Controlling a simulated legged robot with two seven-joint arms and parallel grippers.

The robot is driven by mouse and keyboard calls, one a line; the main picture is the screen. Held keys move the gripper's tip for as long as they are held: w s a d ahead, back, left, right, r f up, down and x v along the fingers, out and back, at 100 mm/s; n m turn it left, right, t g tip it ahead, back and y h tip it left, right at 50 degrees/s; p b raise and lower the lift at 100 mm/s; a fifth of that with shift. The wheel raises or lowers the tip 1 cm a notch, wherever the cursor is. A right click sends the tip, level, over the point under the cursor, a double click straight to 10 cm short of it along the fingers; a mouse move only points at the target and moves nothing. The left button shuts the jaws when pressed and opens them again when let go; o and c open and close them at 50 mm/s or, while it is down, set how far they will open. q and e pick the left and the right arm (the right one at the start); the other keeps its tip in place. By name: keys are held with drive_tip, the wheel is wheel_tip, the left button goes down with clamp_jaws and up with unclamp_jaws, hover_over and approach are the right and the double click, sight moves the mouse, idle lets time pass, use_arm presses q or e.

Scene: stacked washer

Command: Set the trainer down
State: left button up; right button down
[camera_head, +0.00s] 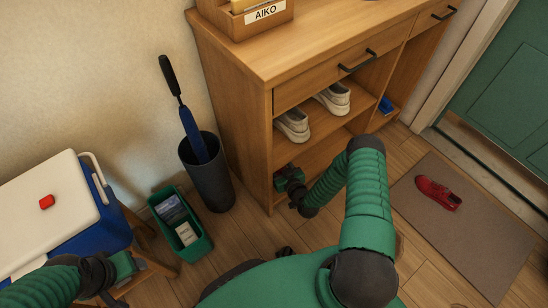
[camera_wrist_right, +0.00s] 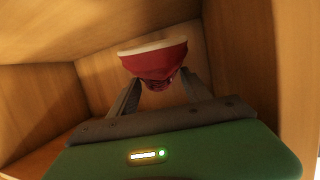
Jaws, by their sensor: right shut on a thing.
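My right gripper (camera_wrist_right: 160,86) is shut on a red trainer (camera_wrist_right: 155,62) with a pale sole edge, inside a wooden compartment. In the head view my right gripper (camera_head: 285,181) reaches into the lower left compartment of the shoe cabinet (camera_head: 232,110); the held trainer is mostly hidden there. I cannot tell whether it touches the shelf. A matching red trainer (camera_head: 438,194) lies on the brown mat (camera_head: 480,245) at right. My left gripper (camera_head: 118,272) is at lower left, beside the cool box; its jaws are unclear.
White shoes (camera_head: 293,124) stand on the shelf above. An umbrella bin (camera_head: 208,175) and green crate (camera_head: 183,228) stand left of the cabinet. A cool box (camera_head: 60,205) with a red object (camera_head: 46,202) on its lid is at far left. A blue item (camera_head: 385,105) lies in the right compartment.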

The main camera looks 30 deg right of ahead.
drive_tip(key=shift+f+b, duration=3.25)
drive_tip(key=shift+f, duration=0.1)
drive_tip(key=shift+f+b, duration=0.35)
drive_tip(key=shift+f, duration=0.15)
drive_tip(key=shift+c, duration=2)
unclamp_jaws()
drive_tip(key=shift+s, duration=0.1)
